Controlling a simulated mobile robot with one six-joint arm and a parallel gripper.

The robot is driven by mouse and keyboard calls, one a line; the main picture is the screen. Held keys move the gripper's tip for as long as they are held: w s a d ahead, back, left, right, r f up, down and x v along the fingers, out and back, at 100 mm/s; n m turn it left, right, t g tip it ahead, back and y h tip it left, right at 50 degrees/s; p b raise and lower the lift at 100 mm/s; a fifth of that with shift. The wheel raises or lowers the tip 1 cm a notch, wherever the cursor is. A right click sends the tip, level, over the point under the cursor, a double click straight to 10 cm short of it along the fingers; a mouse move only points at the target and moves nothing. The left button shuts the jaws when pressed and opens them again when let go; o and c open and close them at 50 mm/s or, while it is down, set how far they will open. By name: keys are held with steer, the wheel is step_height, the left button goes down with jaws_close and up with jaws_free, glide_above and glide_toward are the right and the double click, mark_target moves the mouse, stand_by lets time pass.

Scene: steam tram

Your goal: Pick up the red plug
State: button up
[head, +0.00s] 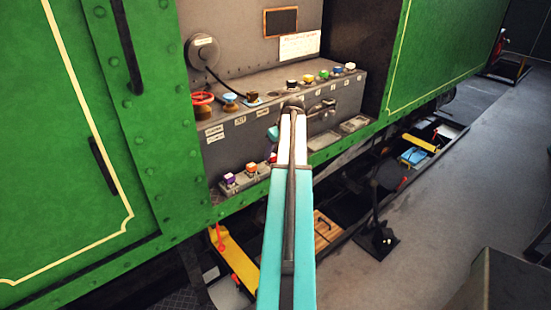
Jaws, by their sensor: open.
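A small red plug (273,157) shows at the right end of a short row on the low front ledge of the grey console. It stands just left of my arm, which partly covers it. An orange plug (251,168) and a purple plug (229,179) stand to its left on the same ledge. My arm reaches from the bottom of the picture up to the console front. My gripper cannot be made out; the arm seems to hide it, so its distance from the red plug cannot be told.
The grey console (240,130) carries several coloured knobs along its top and a red handwheel (203,99) at left. Shallow trays (354,123) lie at its right. Green panels (70,150) flank it. Below are a yellow bar (238,268) and a wooden box (325,229).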

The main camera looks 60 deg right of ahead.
mark_target(274, 156)
steer(key=shift+p+x, duration=0.55)
steer(key=shift+x, duration=1.1)
steer(key=shift+c, duration=0.2)
jaws_close()
